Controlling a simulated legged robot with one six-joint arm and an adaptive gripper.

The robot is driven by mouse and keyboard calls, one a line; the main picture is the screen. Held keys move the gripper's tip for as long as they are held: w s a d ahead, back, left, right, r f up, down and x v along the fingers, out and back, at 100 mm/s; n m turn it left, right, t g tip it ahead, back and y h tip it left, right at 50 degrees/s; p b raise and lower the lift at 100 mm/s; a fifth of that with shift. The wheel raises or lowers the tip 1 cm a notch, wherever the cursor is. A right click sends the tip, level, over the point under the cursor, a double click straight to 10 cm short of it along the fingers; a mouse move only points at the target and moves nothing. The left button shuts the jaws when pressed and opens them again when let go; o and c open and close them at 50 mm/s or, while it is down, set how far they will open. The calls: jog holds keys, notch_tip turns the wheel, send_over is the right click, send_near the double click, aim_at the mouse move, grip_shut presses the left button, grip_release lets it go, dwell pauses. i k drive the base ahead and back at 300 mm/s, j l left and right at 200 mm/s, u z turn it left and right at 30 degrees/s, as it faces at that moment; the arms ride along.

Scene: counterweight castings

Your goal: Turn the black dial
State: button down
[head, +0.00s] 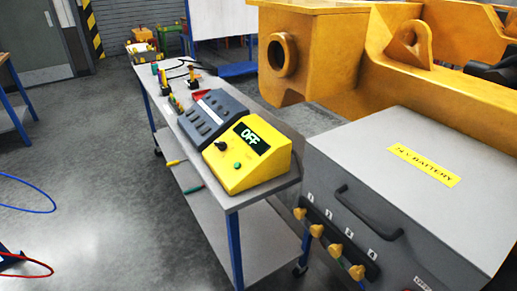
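The black dial (221,145) sits on the sloped front face of a yellow control box (238,178). A green button (237,167) is below the display. The box stands at the near end of a long grey trolley table (172,118). No part of my gripper shows in the head view.
A grey cabinet (440,205) labelled "24 V BATTERY", with a black handle and several yellow knobs, stands close on the right. A large orange casting (335,55) is behind it. A blue cable (28,205) and a red cable (28,264) show at left. The floor left of the trolley is mostly clear.

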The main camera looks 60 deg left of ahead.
aim_at(222, 145)
jog(key=u, duration=2.4)
